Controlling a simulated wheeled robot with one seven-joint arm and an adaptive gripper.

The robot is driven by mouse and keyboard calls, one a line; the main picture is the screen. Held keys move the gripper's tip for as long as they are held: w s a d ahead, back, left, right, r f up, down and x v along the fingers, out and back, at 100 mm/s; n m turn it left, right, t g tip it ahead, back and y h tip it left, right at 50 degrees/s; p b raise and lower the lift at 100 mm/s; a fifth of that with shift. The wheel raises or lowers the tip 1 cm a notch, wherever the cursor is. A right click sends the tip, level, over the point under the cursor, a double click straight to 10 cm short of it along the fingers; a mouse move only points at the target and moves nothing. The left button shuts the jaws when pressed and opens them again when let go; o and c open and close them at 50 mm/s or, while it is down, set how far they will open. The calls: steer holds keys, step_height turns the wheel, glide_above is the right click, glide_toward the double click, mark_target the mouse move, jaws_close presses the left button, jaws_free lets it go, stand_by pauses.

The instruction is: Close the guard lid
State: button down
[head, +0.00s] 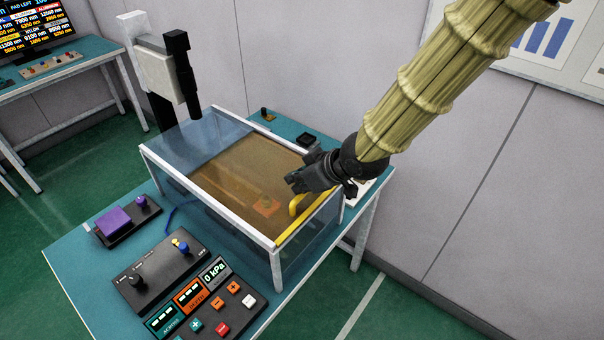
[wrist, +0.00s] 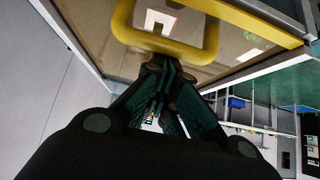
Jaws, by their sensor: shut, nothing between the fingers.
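The guard lid (head: 235,170) is a brown, see-through panel lying flat across the top of a white-framed clear box (head: 210,213). A yellow strip with a raised yellow handle (head: 295,206) runs along its right edge, close to the box's right rim. My gripper (head: 291,181) is over the lid's right part, just behind and above the handle. In the wrist view the handle (wrist: 205,52) is a yellow loop at the top, and my shut, empty fingers point at its bar. I cannot tell whether they touch it. An orange shape (head: 265,205) shows blurred through the lid.
A blue-grey clear panel (head: 196,143) covers the box's left part, below a white and black upright device (head: 165,75). A control panel (head: 205,310) with coloured buttons, a knob box (head: 160,270) and a purple block (head: 113,221) stand in front on the teal table. A wall is behind.

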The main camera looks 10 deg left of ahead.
steer(key=shift+w+a, duration=0.1)
steer(key=shift+w+a+r+p, duration=0.15)
steer(key=shift+w+a, duration=0.15)
steer(key=shift+a, duration=0.25)
steer(key=shift+w+a+r+p, duration=0.2)
steer(key=shift+w+a, duration=0.1)
steer(key=shift+a, duration=0.3)
steer(key=shift+w+a+r+p, duration=0.15)
steer(key=shift+w+a, duration=0.15)
steer(key=shift+a, duration=0.25)
steer(key=b+v, duration=0.2)
steer(key=v, duration=0.7)
steer(key=shift+s+d+r, duration=0.2)
steer(key=shift+d, duration=0.15)
